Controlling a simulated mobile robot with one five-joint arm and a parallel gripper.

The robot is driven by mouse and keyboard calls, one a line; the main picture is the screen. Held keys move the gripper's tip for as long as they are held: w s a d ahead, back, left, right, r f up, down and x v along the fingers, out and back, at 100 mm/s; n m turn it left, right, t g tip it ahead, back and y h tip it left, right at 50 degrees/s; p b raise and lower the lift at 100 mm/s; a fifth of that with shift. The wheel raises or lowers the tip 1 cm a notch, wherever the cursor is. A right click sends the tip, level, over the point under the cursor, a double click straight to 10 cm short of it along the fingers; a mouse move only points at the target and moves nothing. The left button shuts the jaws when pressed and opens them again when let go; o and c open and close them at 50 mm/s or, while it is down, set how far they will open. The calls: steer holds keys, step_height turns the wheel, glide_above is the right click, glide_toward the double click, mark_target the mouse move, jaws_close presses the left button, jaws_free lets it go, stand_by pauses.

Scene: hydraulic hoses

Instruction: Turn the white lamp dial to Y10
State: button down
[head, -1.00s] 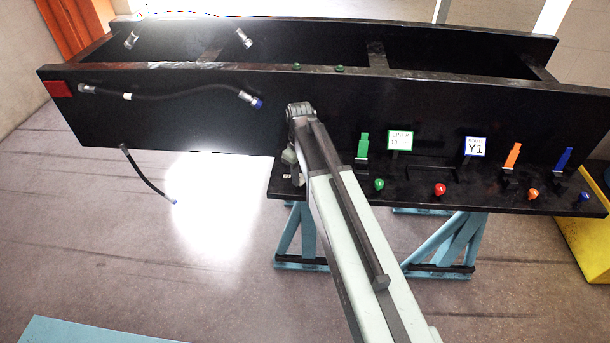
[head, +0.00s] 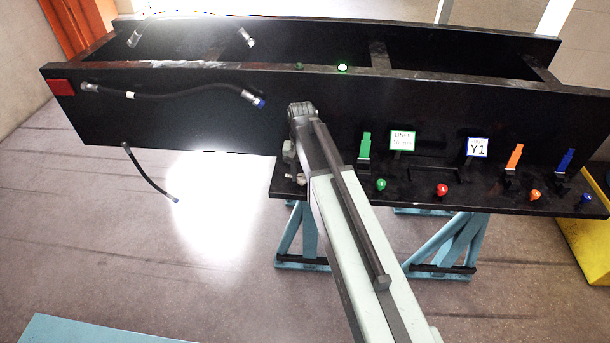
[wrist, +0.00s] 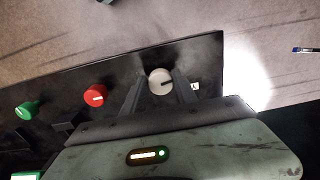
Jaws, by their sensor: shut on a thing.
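The white lamp dial (wrist: 160,82) shows in the wrist view as a round white knob with a short dark mark on its face, pointing right and slightly up. My gripper (wrist: 158,77) has a finger on each side of the dial and is shut on it. A small white label (wrist: 195,86) is beside the dial, too small to read. In the head view my gripper (head: 297,166) is at the left end of the black shelf, and my arm hides the dial. A blue-edged sign (head: 478,147) on the shelf reads Y1.
A red knob (wrist: 96,96) and a green knob (wrist: 27,109) are left of the dial in the wrist view. Green, orange and blue levers stand along the shelf (head: 420,200). Black hoses (head: 185,92) hang on the beam's left part. A lit green lamp (head: 342,67) is on the top rail.

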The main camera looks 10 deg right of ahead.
mark_target(302, 177)
steer(key=shift+w+m, duration=0.15)
steer(key=shift+m, duration=0.65)
steer(key=shift+d, duration=0.1)
steer(key=c, duration=1)
jaws_free()
steer(key=shift+o, duration=0.2)
step_height(302, 177, up, 8)
steer(key=p, duration=0.8)
steer(key=shift+f, duration=0.1)
steer(key=shift+f, duration=0.15)
